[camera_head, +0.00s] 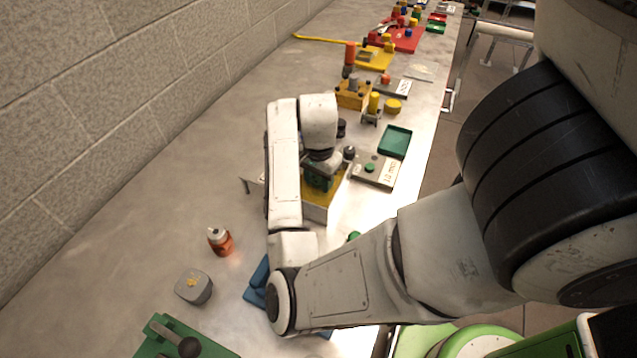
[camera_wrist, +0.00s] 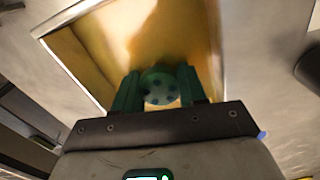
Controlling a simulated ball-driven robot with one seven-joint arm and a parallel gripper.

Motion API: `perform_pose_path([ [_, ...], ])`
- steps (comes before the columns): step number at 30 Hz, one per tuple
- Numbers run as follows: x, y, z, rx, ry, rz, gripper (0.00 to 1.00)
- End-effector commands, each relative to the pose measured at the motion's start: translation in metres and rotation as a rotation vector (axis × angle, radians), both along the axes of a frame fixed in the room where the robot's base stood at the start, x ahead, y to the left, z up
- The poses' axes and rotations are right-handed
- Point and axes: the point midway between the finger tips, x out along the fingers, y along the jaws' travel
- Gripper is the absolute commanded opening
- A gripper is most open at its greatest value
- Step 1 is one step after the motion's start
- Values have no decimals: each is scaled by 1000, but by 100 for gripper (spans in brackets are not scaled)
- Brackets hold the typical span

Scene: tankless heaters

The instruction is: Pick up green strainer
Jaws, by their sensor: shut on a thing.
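My gripper (camera_wrist: 160,88) has green fingers and is shut on the green strainer (camera_wrist: 160,84), a small round piece with dark holes across its face. The strainer sits between the two fingers in the wrist view. Behind it lies the yellow-brown interior of a pale-rimmed open box (camera_wrist: 95,30). In the head view my gripper (camera_head: 319,182) is over this box (camera_head: 316,212), and the strainer cannot be made out there. How far the strainer is above the box floor I cannot tell.
An orange bottle (camera_head: 221,242) and a grey block (camera_head: 194,287) stand on the metal bench at left. A blue object (camera_head: 257,287) is partly behind my arm. A green tray (camera_head: 395,142) and several coloured parts are farther back. The block wall bounds the left.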

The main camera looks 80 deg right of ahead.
Motion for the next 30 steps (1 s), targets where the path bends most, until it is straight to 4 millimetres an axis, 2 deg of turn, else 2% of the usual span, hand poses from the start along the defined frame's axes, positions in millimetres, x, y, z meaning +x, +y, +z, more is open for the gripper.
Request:
perform_pose_path([
  [5,1,0,10,0,-2,-1,9],
  [11,-1,1,39,-2,-5,-2,9],
  [21,-45,29,97,0,-7,-7,9],
  [30,-98,62,120,-1,-3,-6,9],
])
